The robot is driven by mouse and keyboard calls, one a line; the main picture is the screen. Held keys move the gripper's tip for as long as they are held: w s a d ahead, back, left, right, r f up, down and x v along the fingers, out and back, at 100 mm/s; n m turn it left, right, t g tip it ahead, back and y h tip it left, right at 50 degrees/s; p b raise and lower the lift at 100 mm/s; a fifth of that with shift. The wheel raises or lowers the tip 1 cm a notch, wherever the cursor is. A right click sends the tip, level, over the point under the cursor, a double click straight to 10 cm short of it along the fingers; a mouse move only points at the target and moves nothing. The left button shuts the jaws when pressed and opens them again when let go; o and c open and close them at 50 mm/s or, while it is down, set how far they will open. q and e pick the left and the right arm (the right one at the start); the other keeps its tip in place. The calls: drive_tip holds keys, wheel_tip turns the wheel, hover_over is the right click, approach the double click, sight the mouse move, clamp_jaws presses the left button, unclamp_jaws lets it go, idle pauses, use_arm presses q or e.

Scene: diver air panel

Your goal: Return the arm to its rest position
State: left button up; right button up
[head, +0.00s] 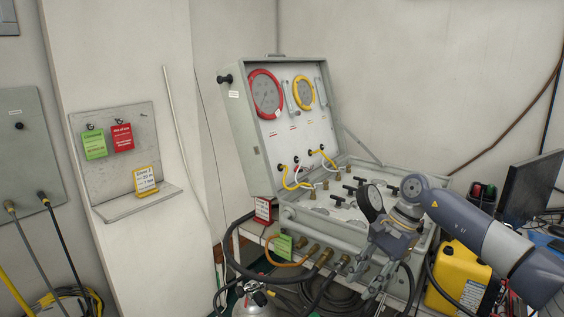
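My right arm comes in from the right edge and bends down over the front right of the open air panel case (240,135). Its gripper (370,284) points down in front of the case's lower half, near the brass hose fittings (326,257). Its fingers look apart, with nothing seen between them. I cannot tell whether it touches the case or a hose. The gripper and arm hide part of the case's right side. My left gripper is not in view.
The lid holds a red-ringed gauge (266,94) and a yellow-ringed gauge (303,92). Hoses hang below the case. A yellow box (459,275) and a monitor (531,187) stand at right. Green (94,145) and red (122,137) tags hang on a wall board at left.

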drive_tip(key=w+a+f+m+t+y, duration=0.3)
drive_tip(key=a+f+m+t+y, duration=0.2)
drive_tip(key=a+f+m+y, duration=0.75)
drive_tip(key=s+d+f+m+t+h, duration=0.2)
drive_tip(key=f+m+t+h, duration=0.1)
drive_tip(key=f+m, duration=0.55)
drive_tip(key=s+d+f+m+t+h, duration=0.1)
drive_tip(key=d+f+m+t+h, duration=0.15)
drive_tip(key=f+m, duration=0.55)
drive_tip(key=s+d+f+m+t+h, duration=0.2)
drive_tip(key=d+f+m+h, duration=0.15)
drive_tip(key=f+m, duration=0.45)
drive_tip(key=s+d+f+m+g+h, duration=0.2)
drive_tip(key=s+d+f+m+h, duration=0.15)
drive_tip(key=s+f+m, duration=0.55)
drive_tip(key=s+d+f+m+g+h, duration=0.25)
drive_tip(key=s+d+f+m, duration=0.2)
drive_tip(key=s+f, duration=0.8)
drive_tip(key=s+f+m+g+h, duration=0.1)
drive_tip(key=s+f+m+g, duration=0.2)
drive_tip(key=s, duration=1.2)
drive_tip(key=s+d+f+m+g+h, duration=0.1)
drive_tip(key=s+f+m+g, duration=0.2)
drive_tip(key=s, duration=1.1)
drive_tip(key=shift+s+m, duration=0.35)
drive_tip(key=shift+m, duration=0.7)
